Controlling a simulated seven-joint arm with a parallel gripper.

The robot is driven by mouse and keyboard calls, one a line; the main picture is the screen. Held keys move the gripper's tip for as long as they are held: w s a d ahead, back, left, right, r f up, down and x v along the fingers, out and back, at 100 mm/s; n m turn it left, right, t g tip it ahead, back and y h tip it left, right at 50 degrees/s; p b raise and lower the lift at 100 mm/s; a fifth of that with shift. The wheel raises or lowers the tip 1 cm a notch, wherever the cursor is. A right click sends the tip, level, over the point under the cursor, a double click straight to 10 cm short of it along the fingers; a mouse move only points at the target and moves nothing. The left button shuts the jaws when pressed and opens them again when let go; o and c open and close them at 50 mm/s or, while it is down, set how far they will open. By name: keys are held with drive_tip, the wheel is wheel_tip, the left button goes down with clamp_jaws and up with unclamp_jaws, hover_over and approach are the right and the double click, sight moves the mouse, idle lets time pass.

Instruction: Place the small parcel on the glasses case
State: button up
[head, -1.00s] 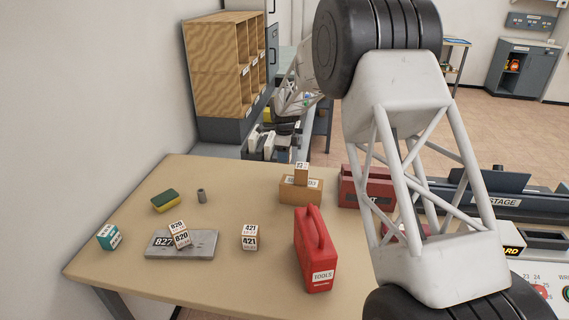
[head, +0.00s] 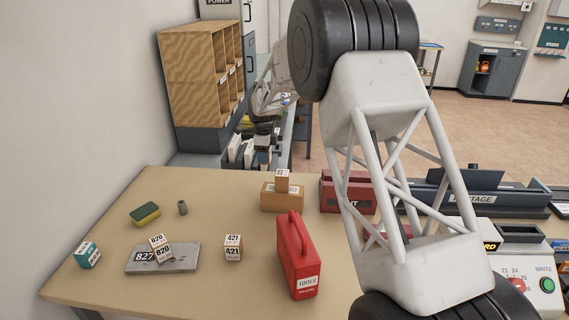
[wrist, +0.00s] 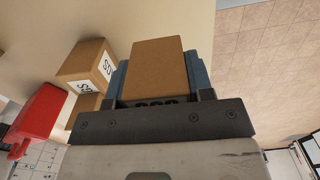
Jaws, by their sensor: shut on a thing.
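My gripper (wrist: 160,98) is in the wrist view, shut on a plain brown box-shaped parcel (wrist: 158,66). A dark printed label shows partly at the parcel's lower edge. The parcel is apart from a labelled carton (wrist: 82,62) to its left. A small brown box (head: 283,176) stands on a larger brown carton (head: 270,199) there. I cannot identify the glasses case in either view.
A grey slab (head: 180,262) marked 827 bears small 820 boxes. A dark red box (head: 338,190) is behind.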

drive_tip(key=r, duration=0.9)
drive_tip(key=shift+d+r, duration=0.3)
drive_tip(key=shift+r, duration=0.05)
drive_tip(key=s+d, duration=0.6)
drive_tip(key=d, duration=0.5)
drive_tip(key=s+d+r, duration=0.1)
drive_tip(key=s+d, duration=0.4)
drive_tip(key=d, duration=0.6)
drive_tip(key=s+d, duration=0.6)
drive_tip(key=d, duration=0.6)
drive_tip(key=s+d+f, duration=0.2)
drive_tip(key=s+d, duration=0.6)
drive_tip(key=s, duration=0.1)
drive_tip(key=shift+n, duration=0.3)
drive_tip(key=shift+a+f, duration=0.2)
drive_tip(key=shift+f, duration=0.85)
drive_tip(key=shift+a+f, duration=0.15)
drive_tip(key=shift+f, duration=0.9)
drive_tip(key=shift+f, duration=0.1)
drive_tip(key=shift+f, duration=3.05)
